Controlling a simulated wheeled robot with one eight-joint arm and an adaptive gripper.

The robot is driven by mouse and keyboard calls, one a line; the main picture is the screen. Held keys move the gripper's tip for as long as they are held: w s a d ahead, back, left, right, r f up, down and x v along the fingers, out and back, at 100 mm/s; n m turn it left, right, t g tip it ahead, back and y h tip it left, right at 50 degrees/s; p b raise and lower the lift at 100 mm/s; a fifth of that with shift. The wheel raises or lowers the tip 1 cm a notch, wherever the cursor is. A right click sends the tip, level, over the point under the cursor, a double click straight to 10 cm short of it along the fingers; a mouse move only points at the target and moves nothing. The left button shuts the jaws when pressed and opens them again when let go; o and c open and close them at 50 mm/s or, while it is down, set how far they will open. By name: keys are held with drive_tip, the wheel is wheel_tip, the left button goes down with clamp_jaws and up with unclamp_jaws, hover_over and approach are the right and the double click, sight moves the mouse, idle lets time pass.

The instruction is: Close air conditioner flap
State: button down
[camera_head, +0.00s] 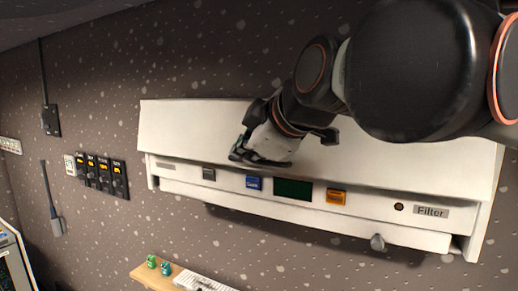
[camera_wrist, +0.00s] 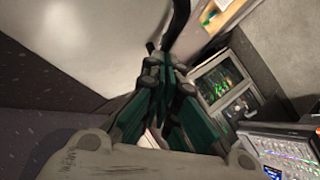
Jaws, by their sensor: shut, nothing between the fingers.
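The white air conditioner (camera_head: 200,125) is mounted on the dark speckled wall. A long white flap-like strip (camera_head: 300,215) runs along its lower edge, below the row of buttons. A grey knob (camera_head: 378,242) sits near the strip's right end. A narrow gap shows above the strip. My gripper (camera_head: 258,160) is shut and empty in front of the unit's upper front panel, above the blue button. I cannot tell whether it touches the panel. In the wrist view the shut fingers (camera_wrist: 166,72) are beside a pale surface at upper left.
The unit carries a blue button (camera_head: 254,183), a dark green display (camera_head: 293,189), an orange button (camera_head: 336,197) and a Filter label (camera_head: 431,212). A wooden shelf (camera_head: 150,273) with small green items is below. The wrist view shows a console (camera_wrist: 285,150).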

drive_tip(key=shift+w+d+f+n+t+b, duration=0.25)
drive_tip(key=shift+w+f+t+b, duration=0.15)
drive_tip(key=shift+w+f, duration=0.1)
drive_tip(key=shift+w+d+f+n+t+b, duration=0.1)
drive_tip(key=shift+w+f+n+t+b, duration=0.15)
drive_tip(key=shift+w+f+t+b, duration=0.2)
drive_tip(key=shift+s, duration=0.15)
